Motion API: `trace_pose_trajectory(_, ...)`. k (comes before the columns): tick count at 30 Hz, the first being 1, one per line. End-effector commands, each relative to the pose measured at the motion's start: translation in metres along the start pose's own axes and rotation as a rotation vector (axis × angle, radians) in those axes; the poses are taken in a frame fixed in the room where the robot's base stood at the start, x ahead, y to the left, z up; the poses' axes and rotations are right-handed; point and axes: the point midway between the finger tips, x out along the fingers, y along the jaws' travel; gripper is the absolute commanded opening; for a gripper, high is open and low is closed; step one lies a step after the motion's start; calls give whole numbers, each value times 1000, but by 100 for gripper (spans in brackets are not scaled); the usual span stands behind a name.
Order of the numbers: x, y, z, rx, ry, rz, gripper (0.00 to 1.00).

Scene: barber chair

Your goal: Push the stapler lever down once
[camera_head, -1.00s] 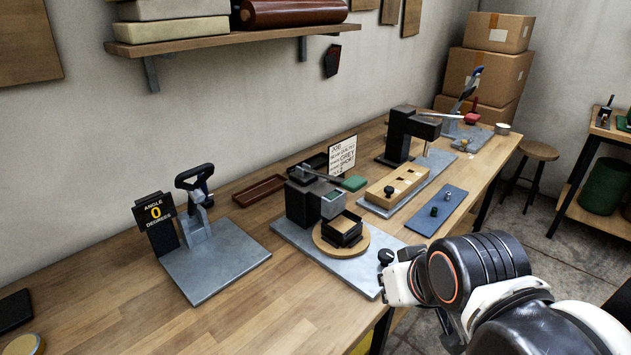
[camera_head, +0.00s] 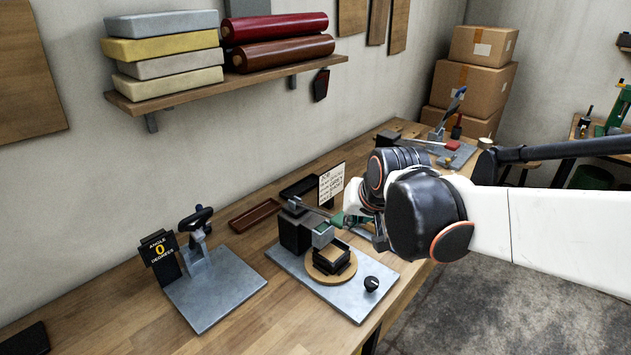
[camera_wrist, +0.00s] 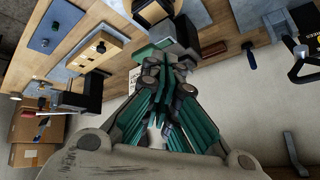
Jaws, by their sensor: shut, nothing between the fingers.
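The black stapler-like machine (camera_head: 296,232) stands on a grey plate, with a round wooden turntable in front. Its lever (camera_head: 311,207) slopes out to a green handle (camera_head: 337,218). A green block that looks like this handle (camera_wrist: 147,52) shows in the wrist view, beside the fingertips. My gripper (camera_head: 349,222) is shut and empty, close to the handle on its right in the head view. Whether it touches the handle I cannot tell. My arm hides part of the bench behind it. A second lever with a red end (camera_head: 452,145) is farther back.
A job card (camera_head: 331,186) stands behind the handle. A black knob (camera_head: 371,284) sits on the plate's front corner. An angle gauge device (camera_head: 200,270) stands at left. Bare bench (camera_head: 130,320) lies in front of it. A loaded shelf (camera_head: 225,75) hangs above.

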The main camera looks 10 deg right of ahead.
Motion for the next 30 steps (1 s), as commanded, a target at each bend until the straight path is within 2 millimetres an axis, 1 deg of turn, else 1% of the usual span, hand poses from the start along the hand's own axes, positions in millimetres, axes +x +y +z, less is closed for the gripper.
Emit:
trace_pose_trajectory(1,-2,-5,-18,16,0,-2,0)
trace_pose_trajectory(3,3,-9,-33,41,1,-6,0)
trace_pose_trajectory(8,16,-17,-65,97,1,-14,0)
trace_pose_trajectory(15,41,-26,-108,180,1,-24,0)
trace_pose_trajectory(18,53,-29,-122,214,0,-30,0)
trace_pose_trajectory(22,67,-32,-135,251,0,-35,0)
trace_pose_trajectory(27,81,-33,-144,283,0,-39,0)
trace_pose_trajectory(30,85,-33,-146,292,0,-40,0)
